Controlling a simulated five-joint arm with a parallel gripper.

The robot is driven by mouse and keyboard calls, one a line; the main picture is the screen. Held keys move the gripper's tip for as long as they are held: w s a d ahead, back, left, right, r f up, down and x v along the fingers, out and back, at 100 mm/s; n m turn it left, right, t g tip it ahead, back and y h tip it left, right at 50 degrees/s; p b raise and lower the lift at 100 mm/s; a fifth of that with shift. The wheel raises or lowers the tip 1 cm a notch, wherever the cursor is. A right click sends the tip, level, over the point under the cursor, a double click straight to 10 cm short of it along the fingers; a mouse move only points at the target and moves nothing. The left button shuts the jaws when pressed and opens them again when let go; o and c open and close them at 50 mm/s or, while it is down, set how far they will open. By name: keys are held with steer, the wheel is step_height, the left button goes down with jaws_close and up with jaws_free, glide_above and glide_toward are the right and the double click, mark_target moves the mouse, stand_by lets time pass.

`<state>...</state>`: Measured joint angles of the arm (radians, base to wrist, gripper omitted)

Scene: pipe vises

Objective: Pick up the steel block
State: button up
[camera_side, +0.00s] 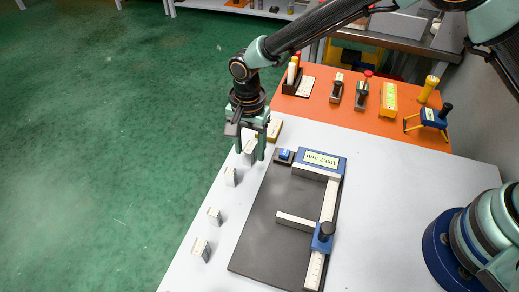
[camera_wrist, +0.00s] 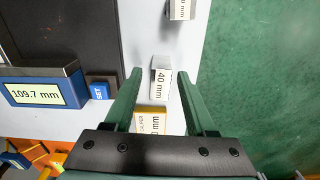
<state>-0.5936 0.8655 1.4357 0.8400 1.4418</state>
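Several small steel blocks stand in a row along the left edge of the white table. The farthest steel block (camera_side: 249,147), marked 40 mm, shows between my fingers in the wrist view (camera_wrist: 160,82). My gripper (camera_side: 250,156) points down over it and is open, with a finger on either side. In the wrist view, my gripper (camera_wrist: 161,74) shows a gap between the block and each finger. The other steel blocks (camera_side: 231,177), (camera_side: 214,216) and (camera_side: 200,250) stand nearer the camera. One block (camera_wrist: 182,9) is cut off at the top of the wrist view.
A yellow-and-white block (camera_side: 274,129) lies just beyond my gripper. A dark measuring plate (camera_side: 262,226) with a blue 109.7 mm display (camera_side: 321,161) lies right of the row. An orange bench (camera_side: 315,103) with tools is behind.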

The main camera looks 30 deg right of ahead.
jaws_close()
stand_by(1.2)
